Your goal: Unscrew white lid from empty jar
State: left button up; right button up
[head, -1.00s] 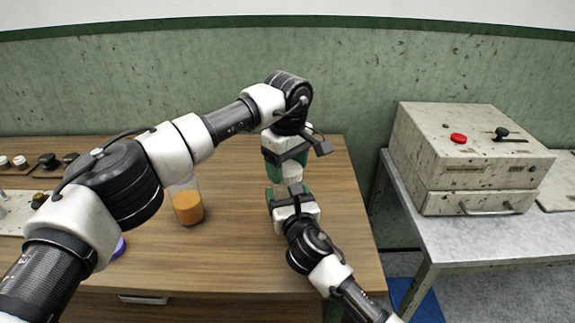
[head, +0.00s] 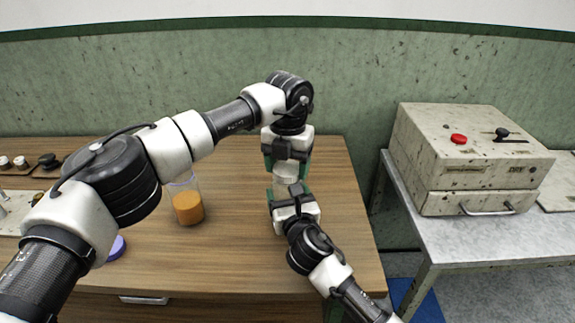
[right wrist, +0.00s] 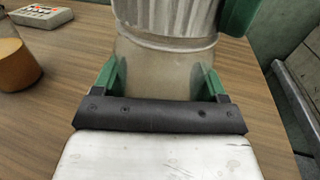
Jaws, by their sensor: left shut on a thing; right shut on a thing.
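The empty jar (right wrist: 155,72) stands on the wooden table, its clear body between the green fingers of my right gripper (right wrist: 157,80), which is shut on it. The white ribbed lid (right wrist: 172,14) sits on top of the jar in the right wrist view. In the head view the lid (head: 287,170) shows as a pale patch between the grippers. My left gripper (head: 286,166) comes down from above and is shut on the lid; one of its green fingers shows at the upper right of the right wrist view. Whether the lid is loose cannot be told.
A jar with orange contents (head: 188,207) stands to the left on the wooden table (head: 230,260). A purple lid (head: 117,248) lies farther left, partly behind my left arm. A worn box with a red button (head: 470,150) is on the metal table at right.

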pick_arm(q)
jog(key=n, duration=0.4)
pick_arm(e)
jog(key=shift+d+f, duration=0.1)
pick_arm(q)
jog(key=n, duration=1.3)
jog(key=shift+n, duration=0.3)
jog(key=shift+r, duration=0.2)
jog(key=shift+r, duration=1)
